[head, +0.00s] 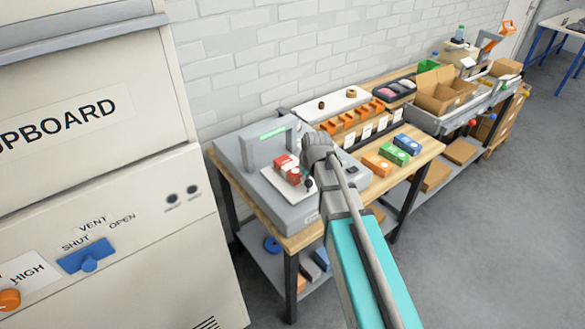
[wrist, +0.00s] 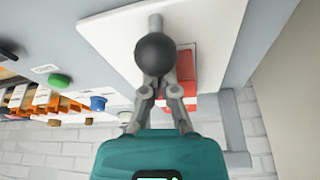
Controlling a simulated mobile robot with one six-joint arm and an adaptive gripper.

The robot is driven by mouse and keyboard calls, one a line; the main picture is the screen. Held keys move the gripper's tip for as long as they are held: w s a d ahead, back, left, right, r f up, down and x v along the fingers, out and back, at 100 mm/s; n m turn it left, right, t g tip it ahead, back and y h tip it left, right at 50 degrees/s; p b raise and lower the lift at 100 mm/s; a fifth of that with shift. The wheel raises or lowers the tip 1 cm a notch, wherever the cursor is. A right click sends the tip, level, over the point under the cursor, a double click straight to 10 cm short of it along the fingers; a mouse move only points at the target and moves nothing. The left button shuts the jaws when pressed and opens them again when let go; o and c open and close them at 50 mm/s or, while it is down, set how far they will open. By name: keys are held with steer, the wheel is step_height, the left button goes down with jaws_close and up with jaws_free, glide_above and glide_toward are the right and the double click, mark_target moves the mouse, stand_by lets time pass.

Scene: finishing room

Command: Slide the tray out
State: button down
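The tray (head: 277,180) is a flat white plate on top of a grey bench machine (head: 240,163), with a red and white block (head: 287,168) on it. It also fills the upper middle of the wrist view (wrist: 110,35). A black ball knob (head: 308,184) on a grey rod stands at the tray's right side; in the wrist view the knob (wrist: 155,57) is large and central. My gripper (head: 312,168) is right at the knob. Its two fingers (wrist: 161,88) come close together there, but the knob covers their tips, so I cannot tell whether they grip.
A grey arch with a green strip (head: 272,134) stands behind the tray. Orange, green (head: 407,146) and blue boxes lie on the bench to the right, below a row of orange bins (head: 340,122). A large cream cupboard (head: 90,150) stands close on the left.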

steer(key=s+d, duration=0.2)
steer(key=s, duration=0.1)
steer(key=shift+s+d, duration=0.1)
steer(key=shift+s, duration=0.2)
steer(key=shift+d+r, duration=0.1)
stand_by(0.3)
steer(key=shift+r+p, duration=0.45)
steer(key=shift+p, duration=0.25)
steer(key=a+p+v, duration=0.1)
steer(key=p+v, duration=0.7)
steer(key=shift+d+r, duration=0.45)
steer(key=shift+s, duration=0.1)
